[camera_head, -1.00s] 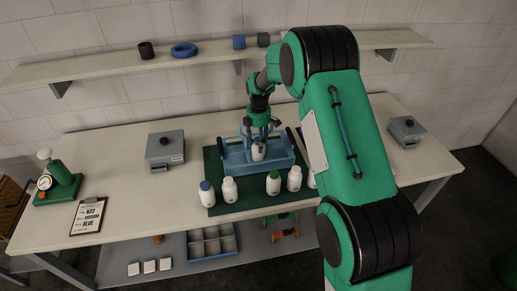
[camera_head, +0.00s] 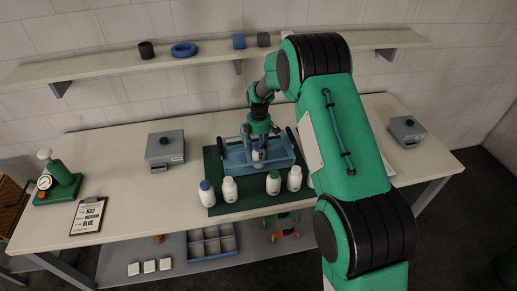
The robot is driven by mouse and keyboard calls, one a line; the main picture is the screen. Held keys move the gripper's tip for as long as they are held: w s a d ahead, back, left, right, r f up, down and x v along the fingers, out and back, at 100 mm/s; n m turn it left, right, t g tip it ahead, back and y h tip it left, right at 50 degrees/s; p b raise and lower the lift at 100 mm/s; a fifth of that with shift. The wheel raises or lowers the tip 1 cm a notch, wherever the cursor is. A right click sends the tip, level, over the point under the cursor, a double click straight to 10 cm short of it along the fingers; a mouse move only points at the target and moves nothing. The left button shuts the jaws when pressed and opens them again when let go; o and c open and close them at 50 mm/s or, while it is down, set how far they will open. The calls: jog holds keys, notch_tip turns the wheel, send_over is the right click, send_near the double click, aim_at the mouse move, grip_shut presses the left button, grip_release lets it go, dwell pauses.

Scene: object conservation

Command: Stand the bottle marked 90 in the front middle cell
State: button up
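My gripper (camera_head: 259,147) points down over the front middle of the blue crate (camera_head: 235,160) on the green mat (camera_head: 213,190). A white bottle (camera_head: 258,157) is under its fingers, low in or at the front of the crate; most of it is hidden. I cannot tell whether the fingers are closed on it. In front of the crate stand a blue-capped bottle (camera_head: 206,194), a white-capped bottle (camera_head: 229,190), a green-capped bottle (camera_head: 273,183) and another white-capped bottle (camera_head: 294,179). The markings are too small to read.
A grey box (camera_head: 165,150) stands left of the mat and another (camera_head: 407,132) at the far right. A shelf (camera_head: 110,69) runs along the wall. The table's left middle is clear.

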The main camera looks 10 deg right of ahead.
jog(key=shift+o, duration=0.9)
jog(key=shift+r, duration=0.1)
notch_tip(320, 180, up, 12)
dwell(0.7)
